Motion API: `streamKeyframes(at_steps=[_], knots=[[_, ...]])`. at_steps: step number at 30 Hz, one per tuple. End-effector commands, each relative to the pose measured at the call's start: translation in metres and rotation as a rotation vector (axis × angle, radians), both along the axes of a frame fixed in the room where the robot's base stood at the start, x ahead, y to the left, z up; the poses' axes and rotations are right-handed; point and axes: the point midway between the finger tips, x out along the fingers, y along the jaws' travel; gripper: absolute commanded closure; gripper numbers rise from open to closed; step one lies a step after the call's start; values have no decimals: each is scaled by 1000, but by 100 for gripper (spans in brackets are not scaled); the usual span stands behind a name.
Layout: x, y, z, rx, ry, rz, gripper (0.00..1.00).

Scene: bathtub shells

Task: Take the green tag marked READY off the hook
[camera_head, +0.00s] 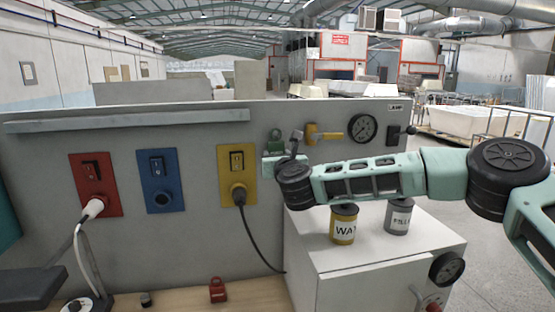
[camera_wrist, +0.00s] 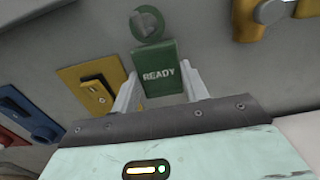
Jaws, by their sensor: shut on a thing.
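The green tag marked READY (camera_wrist: 158,72) is upright between the two pale fingers of my gripper (camera_wrist: 160,82) in the wrist view. The fingers are shut on its sides. A round green piece (camera_wrist: 147,24) shows on the grey panel just above the tag; I cannot tell whether the tag still hangs from a hook there. In the head view the tag (camera_head: 276,145) is small, in front of the panel, right of the yellow switch plate. My gripper (camera_head: 270,163) is partly hidden there by my wrist.
The grey panel (camera_head: 150,225) carries red (camera_head: 105,165), blue (camera_head: 150,165) and yellow (camera_head: 226,160) switch plates, a yellow lever (camera_head: 325,134) and a gauge (camera_head: 363,128). WAX (camera_head: 343,226) and grey (camera_head: 398,216) cans stand on a white cabinet under my arm. A red padlock-like piece (camera_head: 217,291) lies on the bench.

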Motion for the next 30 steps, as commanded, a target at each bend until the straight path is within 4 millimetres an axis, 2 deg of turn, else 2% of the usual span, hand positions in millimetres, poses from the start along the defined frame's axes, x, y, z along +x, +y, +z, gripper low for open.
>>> streamKeyframes(at_steps=[17, 30], knots=[[-1, 0, 10, 2, -7, 0, 78], [-17, -4, 11, 5, -9, 0, 78]])
